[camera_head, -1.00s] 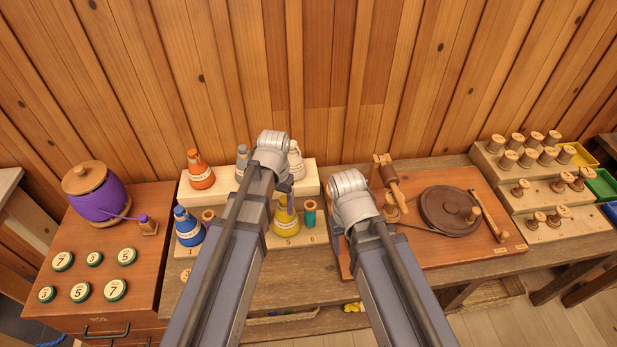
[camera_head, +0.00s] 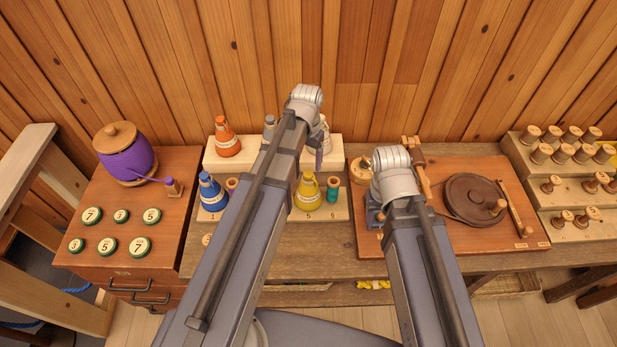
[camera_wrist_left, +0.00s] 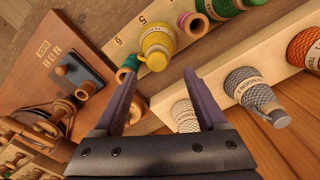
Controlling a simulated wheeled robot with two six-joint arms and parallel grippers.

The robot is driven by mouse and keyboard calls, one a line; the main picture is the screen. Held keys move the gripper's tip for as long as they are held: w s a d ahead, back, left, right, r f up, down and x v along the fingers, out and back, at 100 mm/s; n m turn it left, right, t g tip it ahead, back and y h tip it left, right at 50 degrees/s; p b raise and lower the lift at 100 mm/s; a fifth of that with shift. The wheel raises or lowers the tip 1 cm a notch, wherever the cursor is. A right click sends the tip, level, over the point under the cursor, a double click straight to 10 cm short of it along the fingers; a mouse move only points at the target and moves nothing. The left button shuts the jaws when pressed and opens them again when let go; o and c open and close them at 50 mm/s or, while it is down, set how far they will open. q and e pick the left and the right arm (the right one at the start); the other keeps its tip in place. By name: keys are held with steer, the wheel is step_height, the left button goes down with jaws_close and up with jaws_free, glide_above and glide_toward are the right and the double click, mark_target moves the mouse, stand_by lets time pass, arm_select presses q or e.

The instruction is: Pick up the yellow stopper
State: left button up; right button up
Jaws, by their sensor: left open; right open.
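The yellow cone-shaped bottle (camera_head: 308,194) with a pale label band stands on the front step of the cream rack, above the number 5. Its rounded yellow top, the stopper (camera_wrist_left: 157,59), faces my left wrist camera. My left gripper (camera_wrist_left: 160,74) is open and empty. Its fingertips lie either side of the stopper in that picture, but I cannot tell how far away it is. In the head view the left arm hides most of that gripper (camera_head: 317,158). My right gripper (camera_head: 374,212) is open, mostly hidden behind its wrist near the wooden board.
A teal spool (camera_head: 333,190) stands close right of the yellow bottle. A blue bottle (camera_head: 212,192) and an orange bottle (camera_head: 227,138) stand left on the rack. A grey bottle (camera_wrist_left: 254,90) is behind. A turntable board (camera_head: 472,200) lies right.

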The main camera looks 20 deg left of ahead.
mark_target(308, 173)
arm_select(q)
steer(key=shift+s+d+f+b, duration=0.1)
steer(key=shift+f+b, duration=1.2)
steer(key=shift+f, duration=0.05)
steer(key=shift+s+d+f+b, duration=0.1)
steer(key=shift+f+b, duration=1.2)
steer(key=shift+r, duration=0.15)
steer(key=shift+c, duration=0.2)
jaws_close()
